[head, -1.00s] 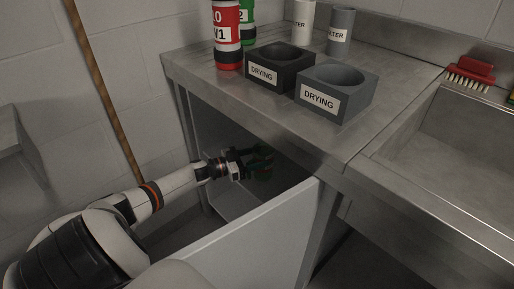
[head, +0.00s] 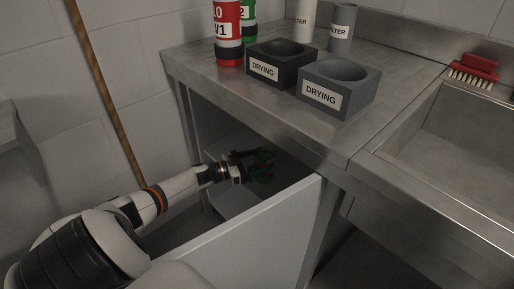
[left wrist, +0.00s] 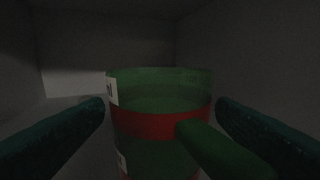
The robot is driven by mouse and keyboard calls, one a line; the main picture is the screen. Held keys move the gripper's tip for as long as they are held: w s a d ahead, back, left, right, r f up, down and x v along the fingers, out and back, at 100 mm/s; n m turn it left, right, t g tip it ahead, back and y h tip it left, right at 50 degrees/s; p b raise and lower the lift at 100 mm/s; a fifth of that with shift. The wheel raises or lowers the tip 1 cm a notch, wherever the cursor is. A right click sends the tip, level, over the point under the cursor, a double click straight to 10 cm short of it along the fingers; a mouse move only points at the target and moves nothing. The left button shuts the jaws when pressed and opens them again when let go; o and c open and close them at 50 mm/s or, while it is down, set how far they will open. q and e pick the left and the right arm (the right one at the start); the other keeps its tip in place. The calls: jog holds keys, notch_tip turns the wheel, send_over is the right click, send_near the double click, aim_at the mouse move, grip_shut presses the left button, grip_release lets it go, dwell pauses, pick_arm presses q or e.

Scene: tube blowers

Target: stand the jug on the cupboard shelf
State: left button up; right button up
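The jug (left wrist: 160,125) is dark green with a red band and a white label at its left edge. It stands upright inside the dim cupboard, with its handle (left wrist: 220,150) towards the left wrist camera. My left gripper (left wrist: 160,130) is open, its fingers wide apart on either side of the handle and not touching it. In the head view my left gripper (head: 256,165) reaches into the cupboard, and the jug is mostly hidden behind it. The jug's base is out of sight, so its contact with the shelf is not visible. My right gripper is not in view.
The open cupboard door (head: 250,235) stands in front of the opening, close to my left arm. The steel counter (head: 220,90) is above, with a dark drying block (head: 265,70), a grey drying block (head: 322,97) and several bottles. Cupboard walls lie close around the gripper.

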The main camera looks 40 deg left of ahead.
pick_arm(q)
jog(key=p+v, duration=0.1)
jog(key=v, duration=0.2)
jog(key=shift+s+r, duration=0.1)
jog(key=shift+r, duration=0.05)
jog(key=p+v, duration=0.1)
jog(key=v, duration=0.8)
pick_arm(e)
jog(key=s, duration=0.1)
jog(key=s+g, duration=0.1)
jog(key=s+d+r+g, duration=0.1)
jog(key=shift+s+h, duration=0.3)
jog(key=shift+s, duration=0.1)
